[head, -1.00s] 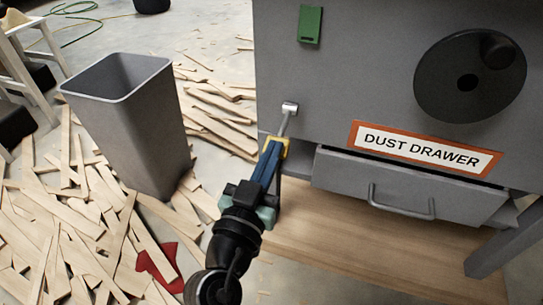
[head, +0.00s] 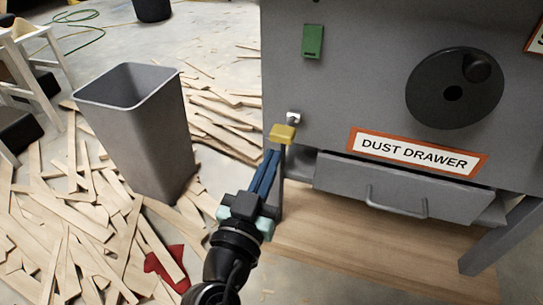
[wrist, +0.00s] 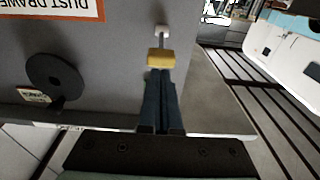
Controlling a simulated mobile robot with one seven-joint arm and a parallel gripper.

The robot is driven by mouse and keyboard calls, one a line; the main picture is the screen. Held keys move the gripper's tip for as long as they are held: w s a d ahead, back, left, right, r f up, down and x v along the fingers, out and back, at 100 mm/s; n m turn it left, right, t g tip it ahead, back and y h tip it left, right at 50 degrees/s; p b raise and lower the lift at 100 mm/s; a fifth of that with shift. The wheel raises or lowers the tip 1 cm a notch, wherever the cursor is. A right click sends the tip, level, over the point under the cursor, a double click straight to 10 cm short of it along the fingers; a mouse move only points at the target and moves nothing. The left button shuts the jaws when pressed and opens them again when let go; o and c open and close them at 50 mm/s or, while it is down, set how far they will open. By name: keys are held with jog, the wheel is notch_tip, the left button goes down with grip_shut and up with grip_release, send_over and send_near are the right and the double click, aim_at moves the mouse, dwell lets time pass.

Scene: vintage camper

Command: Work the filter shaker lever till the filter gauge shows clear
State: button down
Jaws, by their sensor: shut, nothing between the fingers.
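The shaker lever has a pale pivot (head: 293,118) on the grey cabinet front and a yellow grip (head: 283,133) at its free end. The grip points outward and hides most of the shaft. In the wrist view the yellow grip (wrist: 160,57) is just beyond my fingertips. My gripper (head: 272,153) has its blue fingers closed together, with nothing between them. Its tips are just below the grip; I cannot tell whether they touch it. It also shows in the wrist view (wrist: 160,72). I cannot make out a filter gauge in either view.
The cabinet carries a green plate (head: 313,41), a black wheel (head: 430,95) and a slightly open dust drawer (head: 345,185) with a handle. A grey bin (head: 150,140) stands left among wood strips. A wooden board (head: 330,240) lies below the drawer.

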jog(key=f+v, duration=0.1)
jog(key=v, duration=0.6)
jog(key=shift+f, duration=0.3)
jog(key=shift+s, duration=0.1)
dwell(0.3)
jog(key=w+d+r+t+y+p, duration=0.15)
jog(key=r+p, duration=0.45)
jog(key=r, duration=1.2)
jog(key=w+d+r+t+p, duration=0.25)
jog(key=r+p, duration=0.35)
jog(key=r, duration=1.2)
jog(key=s+r+n+t+y+p, duration=0.2)
jog(key=s+r+t+p, duration=0.15)
jog(key=r, duration=0.85)
jog(key=s+r+n+t+y+p, duration=0.15)
jog(key=s+r+p, duration=0.3)
jog(key=r, duration=0.75)
notch_tip(320, 180, up, 37)
jog(key=a+y+p, duration=0.1)
jog(key=p, duration=3.5)
jog(key=shift+s+f, duration=0.1)
jog(key=shift+f, duration=0.1)
